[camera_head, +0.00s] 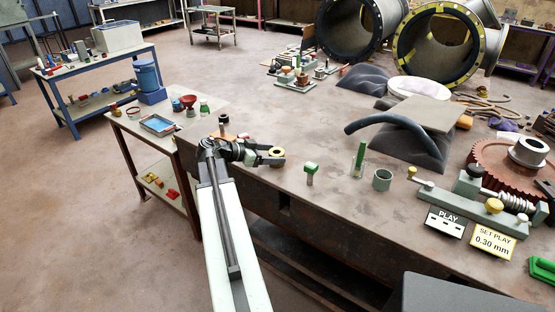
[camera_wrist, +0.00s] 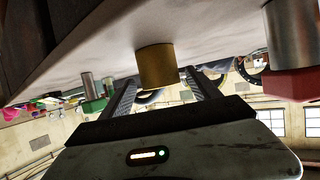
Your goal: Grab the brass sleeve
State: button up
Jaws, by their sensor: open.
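The brass sleeve (camera_head: 277,147) stands on the workbench near its left front edge, its round opening facing up in the head view. In the wrist view, which looks upside down, the brass sleeve (camera_wrist: 157,68) sits between my two fingers, against the bench top. My gripper (camera_head: 268,155) is open at the sleeve, with the fingers on either side of it. In the wrist view my gripper (camera_wrist: 159,84) shows gaps between the fingers and the sleeve. The sleeve's far side is hidden.
A green-topped piece (camera_head: 311,168), a green upright tool (camera_head: 359,158) and a grey-green cup (camera_head: 382,180) stand right of the sleeve. A play gauge fixture (camera_head: 460,205) is farther right. The wrist view shows a red-based metal post (camera_wrist: 291,40) nearby. Bench between pieces is clear.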

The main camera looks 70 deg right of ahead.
jog(key=b+x, duration=0.2)
jog(key=x, duration=0.3)
jog(key=shift+f, duration=0.1)
grip_shut()
